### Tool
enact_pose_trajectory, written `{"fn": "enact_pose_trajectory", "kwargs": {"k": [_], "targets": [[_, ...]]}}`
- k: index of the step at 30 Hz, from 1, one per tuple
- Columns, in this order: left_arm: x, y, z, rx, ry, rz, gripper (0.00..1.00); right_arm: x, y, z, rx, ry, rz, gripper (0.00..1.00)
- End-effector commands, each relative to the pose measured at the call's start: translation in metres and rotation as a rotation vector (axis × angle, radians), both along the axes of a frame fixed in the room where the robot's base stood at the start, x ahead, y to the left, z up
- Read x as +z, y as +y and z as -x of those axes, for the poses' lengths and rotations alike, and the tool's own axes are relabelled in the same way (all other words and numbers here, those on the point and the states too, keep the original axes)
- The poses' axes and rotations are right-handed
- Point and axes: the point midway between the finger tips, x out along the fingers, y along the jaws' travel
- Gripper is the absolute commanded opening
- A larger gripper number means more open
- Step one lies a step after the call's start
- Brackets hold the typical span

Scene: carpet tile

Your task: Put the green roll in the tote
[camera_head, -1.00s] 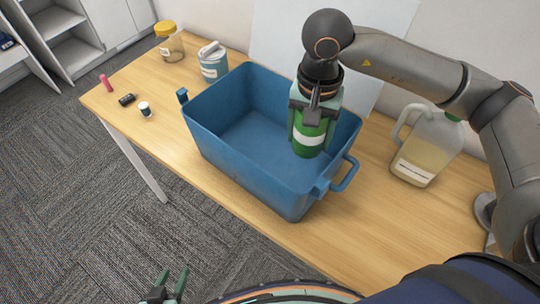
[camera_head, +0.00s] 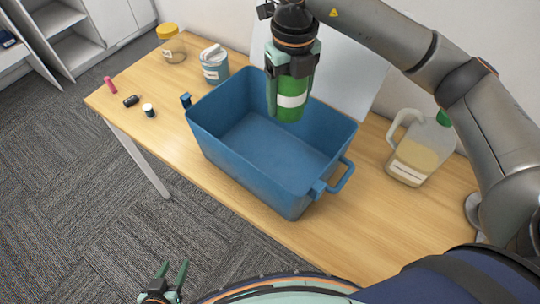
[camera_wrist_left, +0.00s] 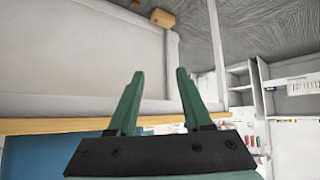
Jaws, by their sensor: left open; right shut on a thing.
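The green roll (camera_head: 290,100), with a white band, is held upright in my right gripper (camera_head: 289,104). In the head view it shows over the back part of the blue tote (camera_head: 245,188). The tote is open and its visible floor is bare. Whether the roll's lower end is below the rim is hard to tell. My left gripper (camera_head: 170,276) is open and empty, low in front of the table; its fingers also show in the left wrist view (camera_wrist_left: 158,103).
A jug (camera_head: 418,150) stands right of the tote. A grey-blue canister (camera_head: 214,65) and a yellow-lidded jar (camera_head: 171,45) stand at the back left. A pink item (camera_head: 110,85), a black item (camera_head: 131,101) and a small cup-like container (camera_head: 149,110) lie near the left end.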

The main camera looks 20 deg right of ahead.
Motion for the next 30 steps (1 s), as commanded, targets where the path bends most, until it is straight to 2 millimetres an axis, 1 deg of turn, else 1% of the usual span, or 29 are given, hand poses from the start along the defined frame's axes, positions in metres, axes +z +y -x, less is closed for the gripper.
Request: {"fn": "enact_pose_trajectory", "kwargs": {"k": [1,2,4,5,7,9,12,15,19,25,27,30], "targets": [[0.0,0.0,0.0,0.0,0.0,0.0,0.5,0.002,0.002,-0.002,-0.108,0.0,-0.003,0.07],[-0.001,0.0,0.0,0.0,0.0,0.0,0.5,0.001,0.003,-0.003,-0.18,0.001,-0.003,0.07],[-0.008,0.0,0.0,0.0,-0.001,0.0,0.5,-0.008,0.005,-0.005,-0.343,0.004,-0.004,0.07],[-0.013,0.0,0.0,-0.001,-0.001,0.001,0.5,-0.015,0.006,-0.006,-0.411,0.006,-0.005,0.07],[-0.035,-0.001,-0.001,-0.001,0.0,0.001,0.5,-0.048,0.008,-0.008,-0.561,0.012,-0.004,0.07],[-0.05,-0.003,0.0,-0.006,0.009,0.003,0.5,-0.072,0.009,-0.009,-0.644,0.011,-0.006,0.07],[-0.064,-0.006,0.0,-0.011,0.016,0.005,0.5,-0.095,0.01,-0.01,-0.702,0.009,-0.007,0.07],[-0.067,-0.01,-0.001,-0.017,0.013,0.01,0.5,-0.108,0.01,-0.01,-0.732,0.008,-0.007,0.07],[-0.064,-0.013,-0.004,-0.022,0.004,0.016,0.5,-0.123,0.009,-0.01,-0.746,0.01,-0.004,0.07],[-0.06,-0.013,-0.007,-0.022,-0.002,0.016,0.5,-0.16,0.009,-0.009,-0.746,0.01,-0.004,0.07],[-0.061,-0.013,-0.007,-0.022,-0.002,0.016,0.5,-0.168,0.009,-0.01,-0.746,0.009,-0.004,0.07],[-0.061,-0.013,-0.007,-0.022,-0.002,0.015,0.5,-0.175,0.009,-0.01,-0.746,0.008,-0.005,0.07]]}}
